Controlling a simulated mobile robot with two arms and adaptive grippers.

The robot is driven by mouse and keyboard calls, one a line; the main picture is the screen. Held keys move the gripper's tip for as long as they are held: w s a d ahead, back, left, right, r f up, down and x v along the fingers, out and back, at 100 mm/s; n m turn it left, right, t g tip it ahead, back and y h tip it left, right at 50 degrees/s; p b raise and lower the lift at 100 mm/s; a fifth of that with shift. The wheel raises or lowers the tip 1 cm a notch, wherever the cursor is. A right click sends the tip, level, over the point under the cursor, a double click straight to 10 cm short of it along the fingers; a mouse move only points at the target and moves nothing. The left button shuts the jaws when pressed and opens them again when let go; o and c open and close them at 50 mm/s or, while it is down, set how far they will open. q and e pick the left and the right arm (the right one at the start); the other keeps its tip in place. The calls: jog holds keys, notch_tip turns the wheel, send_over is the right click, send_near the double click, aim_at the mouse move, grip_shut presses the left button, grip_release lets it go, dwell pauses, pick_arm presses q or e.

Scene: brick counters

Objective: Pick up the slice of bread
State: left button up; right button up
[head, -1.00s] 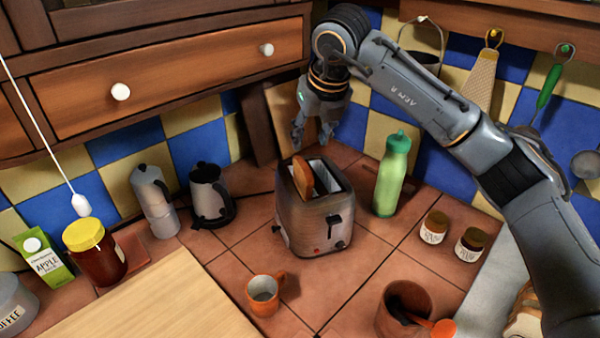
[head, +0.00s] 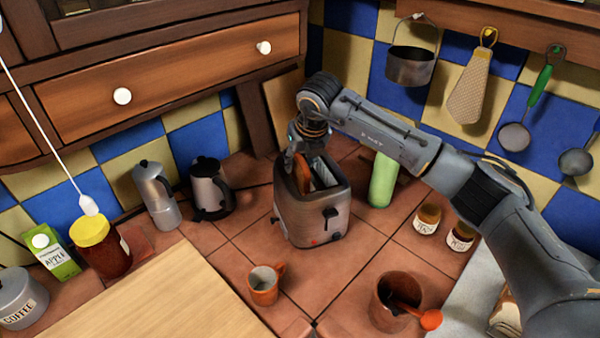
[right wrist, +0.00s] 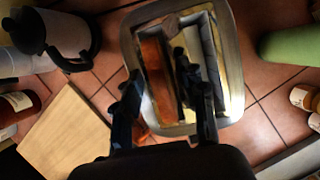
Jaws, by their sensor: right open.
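The silver toaster (head: 318,222) stands on the tiled counter with two slots on top. The brown slice of bread (head: 303,178) sticks up from its left slot; the right slot looks empty. My right gripper (head: 295,158) is above the toaster's left side, partly hiding the bread. In the right wrist view the bread (right wrist: 156,72) lies between the two spread fingers of the right gripper (right wrist: 157,78), one over the toaster's left rim and one over the gap between the slots. Whether a finger touches the bread cannot be told. My left gripper is out of view.
A green bottle (head: 382,182) stands right of the toaster, partly behind my right arm. A kettle (head: 210,190) and moka pot (head: 157,195) stand to the left. An orange mug (head: 263,290) is in front, and a brown pot (head: 390,308) is at front right.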

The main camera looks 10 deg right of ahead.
grip_shut()
jog(key=shift+r, duration=0.2)
